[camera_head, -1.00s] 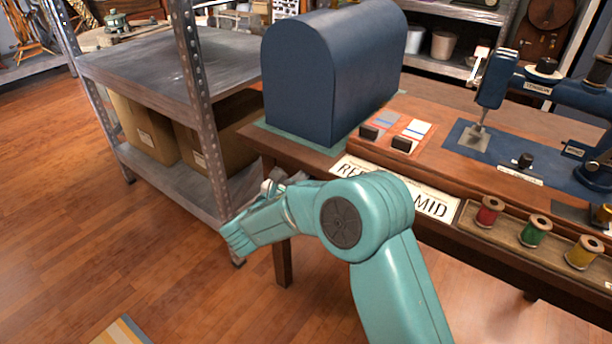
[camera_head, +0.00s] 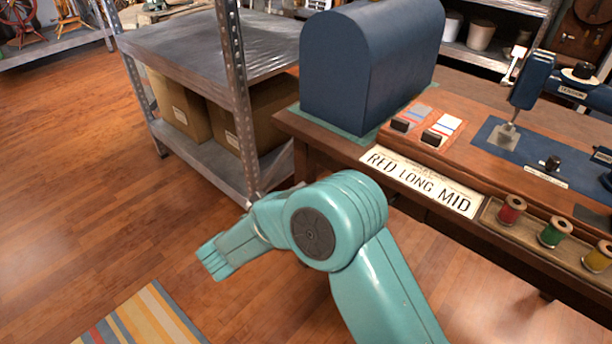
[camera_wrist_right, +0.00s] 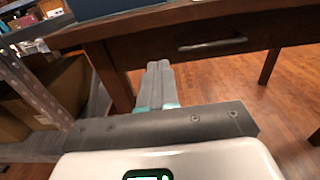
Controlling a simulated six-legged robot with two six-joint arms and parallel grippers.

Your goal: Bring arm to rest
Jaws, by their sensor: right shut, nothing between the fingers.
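My right arm (camera_head: 362,232) is teal and bent, rising from the bottom of the head view with its forearm pointing left over the floor. My right gripper (camera_wrist_right: 158,70) shows in the right wrist view, with its grey fingers together and nothing between them. In that view the fingertips appear just below the front of the wooden table; I cannot tell the gap. In the head view the gripper is mostly hidden by the arm. My left gripper is not in view.
A wooden table (camera_head: 322,143) holds a blue domed box (camera_head: 345,75), a sign reading RED LONG MID (camera_head: 420,183), thread spools and a blue sewing machine (camera_head: 565,87). A metal shelf (camera_head: 190,50) with cardboard boxes stands left. A striped rug (camera_head: 145,318) lies on open floor.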

